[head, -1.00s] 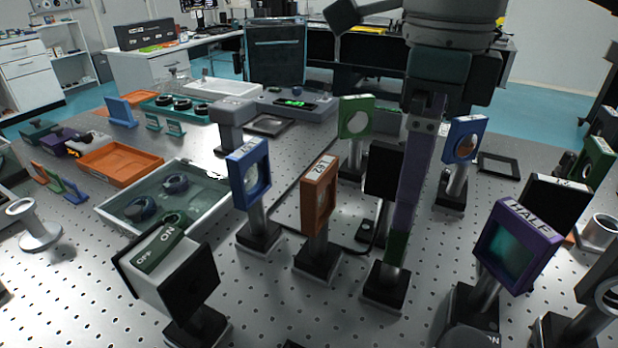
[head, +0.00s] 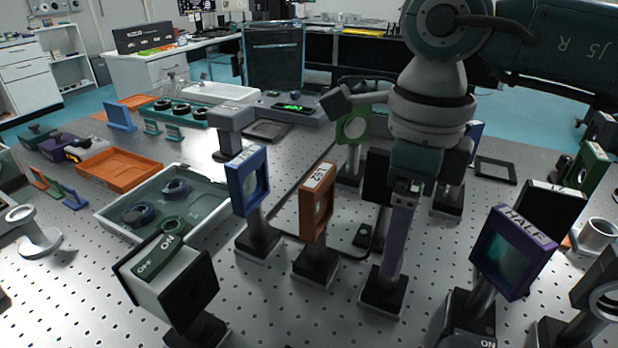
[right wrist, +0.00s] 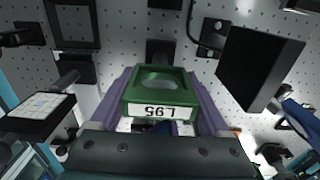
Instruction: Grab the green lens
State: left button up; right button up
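The green lens (right wrist: 158,92), a square green mount labelled L95, shows in the right wrist view between the two purple fingers of my right gripper (right wrist: 160,75). A finger lies close along each side of the mount; I cannot tell whether they press on it. In the head view my right gripper (head: 397,240) points down over a post with a black base (head: 383,292) and hides the lens there. Other green mounts stand behind it (head: 352,125) and at the far right (head: 592,165). My left gripper is not in view.
A blue mount (head: 247,180) and an orange mount (head: 317,200) stand left of my right gripper. A purple HALF mount (head: 512,250) stands to its right. A black panel (right wrist: 258,65) is close beside the fingers in the wrist view. An orange tray (head: 120,170) lies far left.

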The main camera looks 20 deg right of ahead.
grip_shut()
dwell(0.4)
jog(key=shift+r, duration=0.1)
